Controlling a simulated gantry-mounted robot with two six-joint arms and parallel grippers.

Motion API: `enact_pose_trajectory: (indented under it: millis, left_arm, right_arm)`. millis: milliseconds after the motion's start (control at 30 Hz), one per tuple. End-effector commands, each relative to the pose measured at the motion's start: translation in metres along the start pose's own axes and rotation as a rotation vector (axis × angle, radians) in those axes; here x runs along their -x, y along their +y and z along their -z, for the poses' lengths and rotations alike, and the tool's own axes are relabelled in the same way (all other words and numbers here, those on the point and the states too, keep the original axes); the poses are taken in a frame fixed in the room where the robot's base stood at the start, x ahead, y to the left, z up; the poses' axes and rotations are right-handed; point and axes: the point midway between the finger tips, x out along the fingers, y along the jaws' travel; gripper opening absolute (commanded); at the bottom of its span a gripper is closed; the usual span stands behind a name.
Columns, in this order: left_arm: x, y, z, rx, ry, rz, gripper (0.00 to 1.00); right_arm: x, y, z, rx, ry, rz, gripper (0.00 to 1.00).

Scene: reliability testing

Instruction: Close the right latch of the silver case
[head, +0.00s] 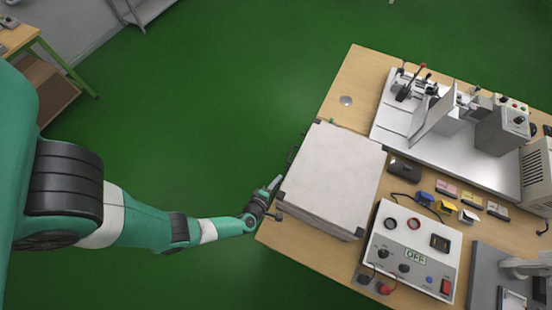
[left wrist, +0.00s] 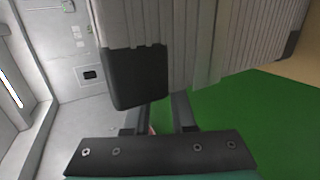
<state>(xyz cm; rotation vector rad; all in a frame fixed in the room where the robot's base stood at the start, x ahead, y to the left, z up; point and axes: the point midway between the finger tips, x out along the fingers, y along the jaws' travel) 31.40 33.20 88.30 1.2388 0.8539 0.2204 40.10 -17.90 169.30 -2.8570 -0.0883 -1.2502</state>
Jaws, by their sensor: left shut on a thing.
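The silver case (head: 335,175) lies closed on the left part of the table, with pale lid and dark corner pieces. My left gripper (head: 268,194) is at the case's left side, near its lower left corner, and is shut on a part of the case. In the left wrist view the case's ridged wall (left wrist: 190,40) and a black corner piece (left wrist: 136,77) fill the top middle. The gripper's fingers (left wrist: 160,112) reach up behind them, so the fingertips and the right latch are hidden. A dark fitting (head: 292,154) shows farther up the same side. My right gripper is not in view.
A control box (head: 415,245) marked OFF stands right of the case. Small coloured blocks (head: 447,190) and a white fixture (head: 450,145) sit beyond. Bare wooden table (head: 345,85) shows behind the case. Open green floor (head: 200,120) lies to the left.

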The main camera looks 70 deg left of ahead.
Motion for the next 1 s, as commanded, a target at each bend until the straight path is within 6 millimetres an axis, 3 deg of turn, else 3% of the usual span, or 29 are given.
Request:
enact_pose_trajectory:
  millis: [367,400,467,800,1000]
  left_arm:
    - [0.0,0.001,-0.001,-0.003,-0.001,0.0,0.0]
    - [0.0,0.001,-0.001,-0.003,-0.001,0.0,0.27]
    - [0.0,0.0,-0.001,-0.003,-0.001,0.0,0.35]
    - [0.004,0.001,-0.001,-0.003,-0.001,0.001,0.35]
    - [0.037,0.004,-0.002,-0.008,-0.006,0.002,0.35]
  right_arm:
    - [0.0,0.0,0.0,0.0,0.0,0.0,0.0]
    - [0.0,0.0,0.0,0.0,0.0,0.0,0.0]
    - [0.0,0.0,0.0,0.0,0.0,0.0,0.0]
    - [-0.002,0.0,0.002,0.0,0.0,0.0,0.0]
    - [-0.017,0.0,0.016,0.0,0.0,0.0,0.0]
